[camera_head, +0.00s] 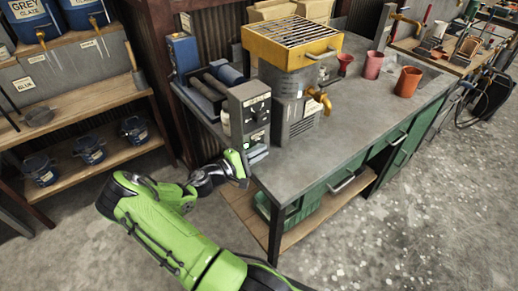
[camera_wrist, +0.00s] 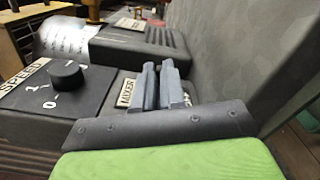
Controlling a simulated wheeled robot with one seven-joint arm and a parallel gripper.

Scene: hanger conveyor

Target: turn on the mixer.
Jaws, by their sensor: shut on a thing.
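The mixer (camera_head: 292,62) stands on the grey workbench, with a yellow grated top, grey body and brass tap. A grey control box (camera_head: 237,109) is at its left front. In the wrist view the box carries a black SPEED knob (camera_wrist: 67,74) with 0 and 1 marks, and a MIXER label (camera_wrist: 127,92). My gripper (camera_head: 258,154) is low at the box's front; in the wrist view its fingers (camera_wrist: 163,85) are close together right beside the MIXER label. They are shut on a small part there, which they hide. I cannot tell the switch's position.
Orange and red cups (camera_head: 408,81) stand right of the mixer on the workbench (camera_head: 340,135). A blue box (camera_head: 183,54) and dark rollers lie behind the control box. Shelves with blue buckets (camera_head: 90,150) stand at the left. The floor at front right is clear.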

